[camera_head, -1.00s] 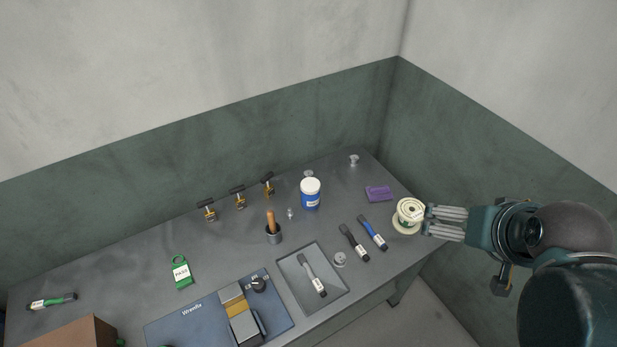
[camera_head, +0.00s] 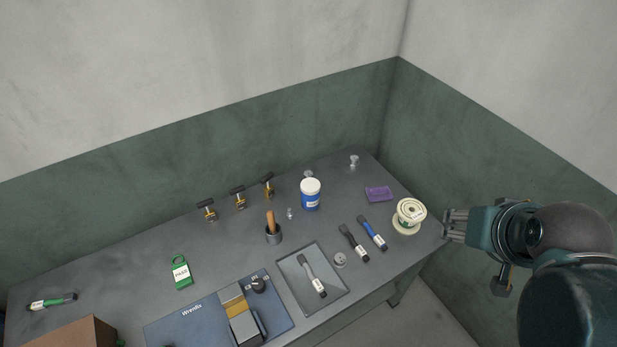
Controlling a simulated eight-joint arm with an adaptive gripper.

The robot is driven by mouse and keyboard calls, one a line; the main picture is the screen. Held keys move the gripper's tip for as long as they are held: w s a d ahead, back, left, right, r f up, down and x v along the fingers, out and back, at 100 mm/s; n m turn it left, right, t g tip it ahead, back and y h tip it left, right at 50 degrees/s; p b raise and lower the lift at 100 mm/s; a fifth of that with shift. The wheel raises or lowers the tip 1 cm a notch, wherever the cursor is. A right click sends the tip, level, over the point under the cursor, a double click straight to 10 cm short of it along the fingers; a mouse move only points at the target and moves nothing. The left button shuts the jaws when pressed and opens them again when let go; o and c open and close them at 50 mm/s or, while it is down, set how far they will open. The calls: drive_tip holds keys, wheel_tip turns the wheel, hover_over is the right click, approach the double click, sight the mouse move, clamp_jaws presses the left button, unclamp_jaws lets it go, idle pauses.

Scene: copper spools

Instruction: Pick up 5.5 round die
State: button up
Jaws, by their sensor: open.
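Several small grey metal pieces lie on the table; their markings are too small to read, so I cannot tell which is the 5.5 round die. One round piece (camera_head: 340,260) sits just right of the grey tray. Another (camera_head: 308,174) is behind the blue-and-white jar. A third (camera_head: 354,160) stands near the back corner, and a small one (camera_head: 290,213) is left of the jar. My gripper (camera_head: 447,225) is open and empty at the right, beside the table's right edge and apart from these pieces. Its fingers look foreshortened.
A cream spool (camera_head: 409,215) is nearest my gripper. Blue (camera_head: 373,233) and black (camera_head: 354,243) markers, a purple item (camera_head: 379,194), the jar (camera_head: 311,196), a tray (camera_head: 283,272) with a marker, and a wooden-handled tool (camera_head: 271,222) stand nearby. A wall rises behind.

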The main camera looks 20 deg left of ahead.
drive_tip(key=shift+w, duration=0.1)
drive_tip(key=w+a+r+n+g, duration=0.25)
drive_tip(key=w+a, duration=0.45)
drive_tip(key=w, duration=0.6)
drive_tip(key=w+a+f+n+g+y, duration=0.1)
drive_tip(key=w+a+f+n, duration=0.1)
drive_tip(key=w+a, duration=0.45)
drive_tip(key=w+a+f+n+g, duration=0.1)
drive_tip(key=w+a+f+n, duration=0.1)
drive_tip(key=w+a, duration=0.45)
drive_tip(key=w+a+f+n+g, duration=0.1)
drive_tip(key=w+a+f, duration=0.4)
drive_tip(key=a+f, duration=0.3)
drive_tip(key=w+a+f+n, duration=0.2)
drive_tip(key=w+a+f, duration=0.3)
drive_tip(key=a+f, duration=0.3)
drive_tip(key=w+a+f+n+g+h, duration=0.1)
drive_tip(key=w+a+f, duration=0.3)
drive_tip(key=a+f, duration=0.4)
drive_tip(key=shift+w+a+f+n+g, duration=0.1)
drive_tip(key=shift+w+a+f+n, duration=0.05)
drive_tip(key=shift+f, duration=0.3)
drive_tip(key=shift+w+a+f+n+g, duration=0.1)
drive_tip(key=shift+f+n+g, duration=0.05)
drive_tip(key=shift+f, duration=0.3)
drive_tip(key=shift+w+a+f+n+g, duration=0.1)
drive_tip(key=shift+w+a+f+n, duration=0.05)
drive_tip(key=shift+f, duration=0.3)
drive_tip(key=shift+a+f, duration=0.25)
drive_tip(key=shift+f, duration=0.15)
